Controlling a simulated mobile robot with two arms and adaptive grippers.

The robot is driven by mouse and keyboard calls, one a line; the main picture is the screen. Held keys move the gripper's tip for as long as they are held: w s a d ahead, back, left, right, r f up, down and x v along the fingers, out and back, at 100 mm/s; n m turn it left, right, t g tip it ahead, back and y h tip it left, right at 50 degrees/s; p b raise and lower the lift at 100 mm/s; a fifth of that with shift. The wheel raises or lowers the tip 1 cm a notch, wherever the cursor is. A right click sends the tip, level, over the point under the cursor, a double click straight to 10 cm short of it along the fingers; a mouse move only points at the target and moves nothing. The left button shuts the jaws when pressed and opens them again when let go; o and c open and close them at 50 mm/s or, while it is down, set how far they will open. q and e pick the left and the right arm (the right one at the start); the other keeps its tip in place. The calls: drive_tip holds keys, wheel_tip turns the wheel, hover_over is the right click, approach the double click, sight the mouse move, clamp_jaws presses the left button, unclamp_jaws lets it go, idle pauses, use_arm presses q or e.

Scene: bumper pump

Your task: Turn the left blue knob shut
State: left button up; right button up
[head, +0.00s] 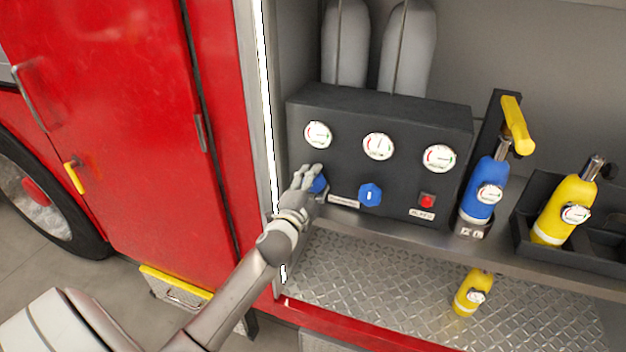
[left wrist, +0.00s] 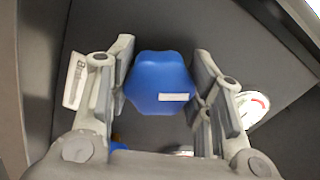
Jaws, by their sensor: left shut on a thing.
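The left blue knob (head: 319,184) sits low on the left side of the dark control panel (head: 390,112), partly hidden behind my left gripper (head: 309,176). In the left wrist view the blue knob (left wrist: 160,82) lies between the two fingers of my left gripper (left wrist: 163,85), which is shut on it. A white mark on the knob lies level in that view. A second blue knob (head: 370,195) is at the middle of the panel, apart from the gripper. My right gripper is not in view.
Three gauges, including the left one (head: 317,135), and a red button (head: 427,201) are on the panel. A blue bottle (head: 481,195) stands to its right; yellow bottles (head: 565,210) are farther right and below. A red door (head: 120,120) and metal frame edge (head: 265,110) are at left.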

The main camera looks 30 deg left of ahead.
use_arm(q)
drive_tip(key=m+p, duration=0.1)
drive_tip(key=m, duration=0.4)
drive_tip(key=shift+m, duration=0.3)
idle(0.5)
drive_tip(key=o, duration=1)
drive_tip(key=v, duration=1.2)
drive_tip(key=shift+d+r, duration=0.1)
